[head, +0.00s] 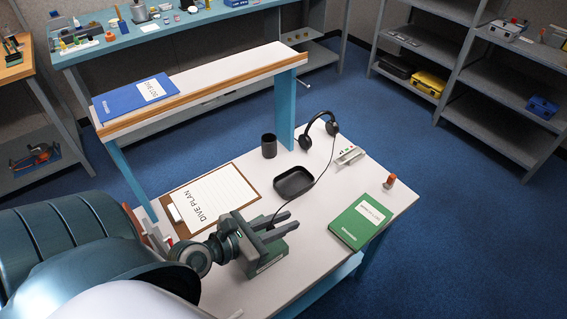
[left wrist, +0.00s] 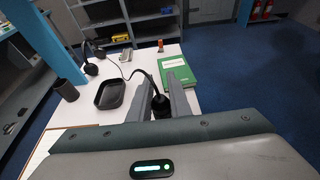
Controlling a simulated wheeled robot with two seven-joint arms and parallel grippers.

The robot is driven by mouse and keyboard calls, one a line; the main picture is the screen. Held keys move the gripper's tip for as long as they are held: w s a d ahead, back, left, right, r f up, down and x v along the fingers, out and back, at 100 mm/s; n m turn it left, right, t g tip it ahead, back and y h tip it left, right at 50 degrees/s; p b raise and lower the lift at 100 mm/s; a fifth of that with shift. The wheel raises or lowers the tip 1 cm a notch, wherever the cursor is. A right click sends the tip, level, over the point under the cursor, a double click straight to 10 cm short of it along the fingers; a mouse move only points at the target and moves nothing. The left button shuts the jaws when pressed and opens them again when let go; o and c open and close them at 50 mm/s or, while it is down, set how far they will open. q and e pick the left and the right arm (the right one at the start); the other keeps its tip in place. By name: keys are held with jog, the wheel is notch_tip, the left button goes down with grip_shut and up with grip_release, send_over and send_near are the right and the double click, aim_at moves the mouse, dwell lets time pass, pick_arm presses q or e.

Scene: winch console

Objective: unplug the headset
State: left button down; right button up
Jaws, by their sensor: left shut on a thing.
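The black headset (head: 331,127) lies at the far edge of the white desk, beside the raised shelf's blue leg; it also shows in the left wrist view (left wrist: 91,68). Its thin black cable (head: 318,181) runs across the desk to my left gripper (head: 280,222). In the left wrist view, the cable ends at a black plug (left wrist: 160,104) between the fingers of my left gripper, which is shut on it. My right gripper is not in view.
A clipboard (head: 215,199), black cup (head: 269,146), black tray (head: 293,182), small white device (head: 349,155), orange-topped item (head: 390,181) and green book (head: 360,220) stand around. A raised shelf with a blue binder (head: 134,97) borders the desk's far side.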

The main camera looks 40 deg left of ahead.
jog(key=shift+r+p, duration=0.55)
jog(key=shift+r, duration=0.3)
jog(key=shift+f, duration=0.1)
